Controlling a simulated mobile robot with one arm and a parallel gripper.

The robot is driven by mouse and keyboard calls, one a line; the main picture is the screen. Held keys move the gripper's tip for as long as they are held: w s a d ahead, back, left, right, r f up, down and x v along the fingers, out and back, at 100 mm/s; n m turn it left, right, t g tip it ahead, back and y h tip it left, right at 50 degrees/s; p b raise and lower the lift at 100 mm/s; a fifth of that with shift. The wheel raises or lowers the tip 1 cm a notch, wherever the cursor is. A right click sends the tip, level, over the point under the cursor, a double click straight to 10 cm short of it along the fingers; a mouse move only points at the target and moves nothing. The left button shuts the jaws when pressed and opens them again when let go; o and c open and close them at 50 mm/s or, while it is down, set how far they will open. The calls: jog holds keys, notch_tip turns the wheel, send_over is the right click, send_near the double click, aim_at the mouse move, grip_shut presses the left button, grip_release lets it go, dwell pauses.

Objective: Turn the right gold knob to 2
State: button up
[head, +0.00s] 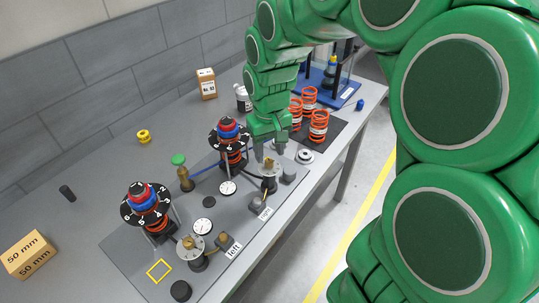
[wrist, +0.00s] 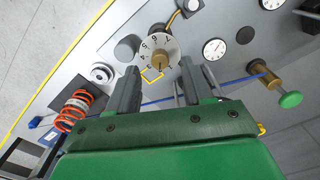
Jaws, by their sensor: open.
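The right gold knob (head: 269,166) stands on a pale round dial near the "right" label (head: 265,212). In the wrist view its numbered dial (wrist: 160,47) shows just beyond my fingertips, roughly centred between them. Small gold parts show at the dial's near edge; which number the knob points to is too small to tell. My gripper (head: 268,145) is above the knob, pointing down. In the wrist view my gripper (wrist: 160,70) is open, with its two dark fingers apart and nothing held between them. I cannot tell whether they touch the knob.
The left gold knob (head: 188,243) is nearer on the grey plate. Two stacks with numbered black rings and orange springs (head: 150,205) (head: 230,140) stand left of my gripper. Orange springs (head: 319,125) stand behind it. A green-topped valve (head: 184,175) is left of the knob.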

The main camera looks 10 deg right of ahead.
aim_at(271, 163)
notch_tip(271, 163, up, 4)
jog(key=shift+r, duration=0.25)
jog(key=shift+s+d+r, duration=0.1)
jog(key=shift+s, duration=0.15)
jog(key=s+d+m+g, duration=0.1)
jog(key=s+d, duration=0.2)
jog(key=s, duration=1)
jog(key=s+d+m, duration=0.2)
jog(key=s+d, duration=0.1)
jog(key=s, duration=1)
jog(key=shift+s+d+f+m+g, duration=0.3)
jog(key=shift+s+d+g, duration=0.1)
dwell(1.4)
